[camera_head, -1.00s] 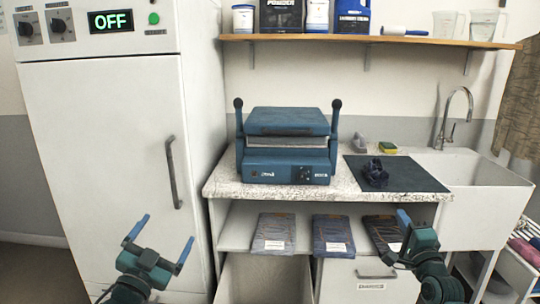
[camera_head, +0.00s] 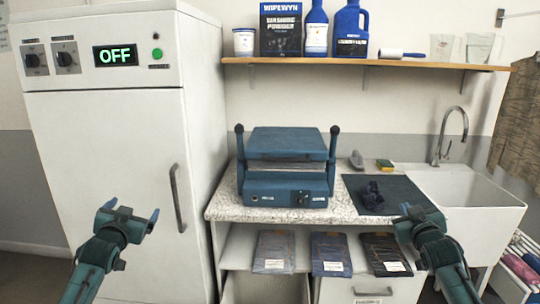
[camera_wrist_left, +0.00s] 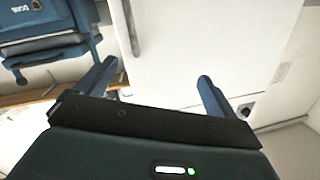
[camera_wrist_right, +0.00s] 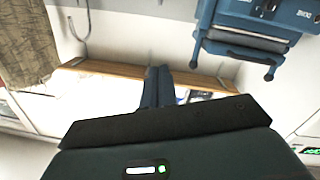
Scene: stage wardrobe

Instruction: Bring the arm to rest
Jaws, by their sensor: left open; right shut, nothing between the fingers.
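My left gripper (camera_head: 131,215) is raised in front of the white cabinet at the left of the head view. Its two blue fingers stand apart with nothing between them, as the left wrist view (camera_wrist_left: 160,85) also shows. My right gripper (camera_head: 411,211) is in front of the counter's right part, near the dark mat. In the right wrist view its fingers (camera_wrist_right: 158,85) are together with nothing held.
The white cabinet (camera_head: 130,150) with a grey handle and a lit OFF display stands at left. A blue press (camera_head: 286,188) and a dark mat (camera_head: 400,190) with a dark crumpled item (camera_head: 372,196) are on the counter. A sink (camera_head: 465,190) is at right. Packets lie on the shelf below.

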